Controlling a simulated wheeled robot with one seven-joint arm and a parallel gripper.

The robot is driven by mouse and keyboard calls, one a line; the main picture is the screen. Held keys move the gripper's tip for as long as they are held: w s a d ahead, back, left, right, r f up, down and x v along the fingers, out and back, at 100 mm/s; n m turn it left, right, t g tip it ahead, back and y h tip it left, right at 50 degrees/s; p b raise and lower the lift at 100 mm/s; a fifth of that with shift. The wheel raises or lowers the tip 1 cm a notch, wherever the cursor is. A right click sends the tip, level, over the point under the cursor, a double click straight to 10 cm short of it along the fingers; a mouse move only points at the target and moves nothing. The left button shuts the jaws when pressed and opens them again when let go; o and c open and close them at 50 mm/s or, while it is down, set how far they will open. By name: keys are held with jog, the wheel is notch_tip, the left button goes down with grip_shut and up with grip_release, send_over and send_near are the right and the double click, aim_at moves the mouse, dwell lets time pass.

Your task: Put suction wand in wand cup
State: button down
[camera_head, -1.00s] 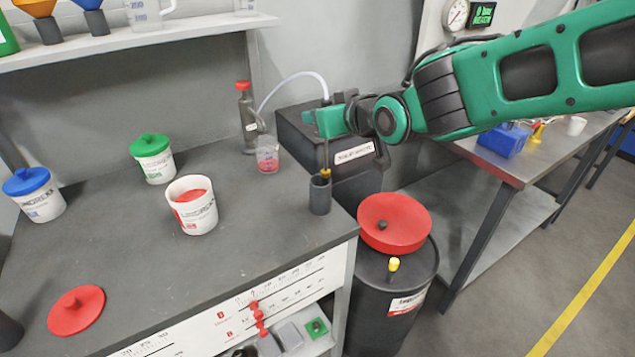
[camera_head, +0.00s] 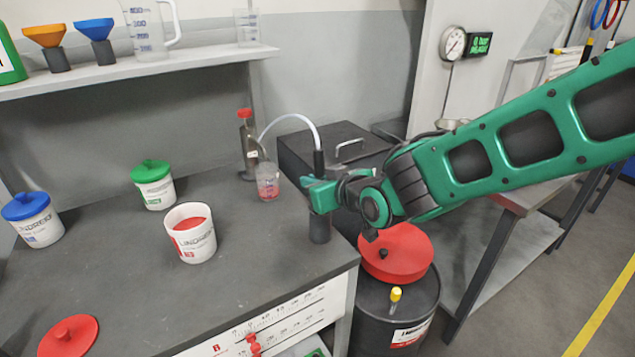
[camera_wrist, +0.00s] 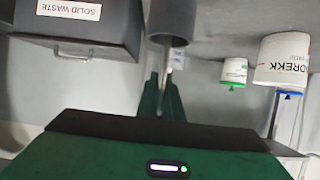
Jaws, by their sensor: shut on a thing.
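The suction wand (camera_head: 319,161) stands upright, with a dark handle on top and a pale hose curving from it to the left. My gripper (camera_head: 318,195) is shut on it, just above the wand cup (camera_head: 320,230). The wand cup is a dark grey upright cylinder at the right front of the bench. In the wrist view, my fingers (camera_wrist: 162,95) close around the thin wand shaft, which runs into the mouth of the cup (camera_wrist: 167,25). How deep the tip sits is hidden by the cup wall.
A beaker of pink liquid (camera_head: 267,182) and a red-capped bottle (camera_head: 247,145) stand left of the cup. A white tub (camera_head: 190,235) stands open on the bench. A black box (camera_head: 335,140) is behind; a drum with a red funnel (camera_head: 395,252) stands right of the bench.

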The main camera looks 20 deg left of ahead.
jog(key=shift+f, duration=0.5)
jog(key=c, duration=1.7)
grip_release()
jog(key=shift+o, duration=0.2)
jog(key=v, duration=1.2)
jog(key=shift+r, duration=0.55)
jog(key=shift+d, duration=0.1)
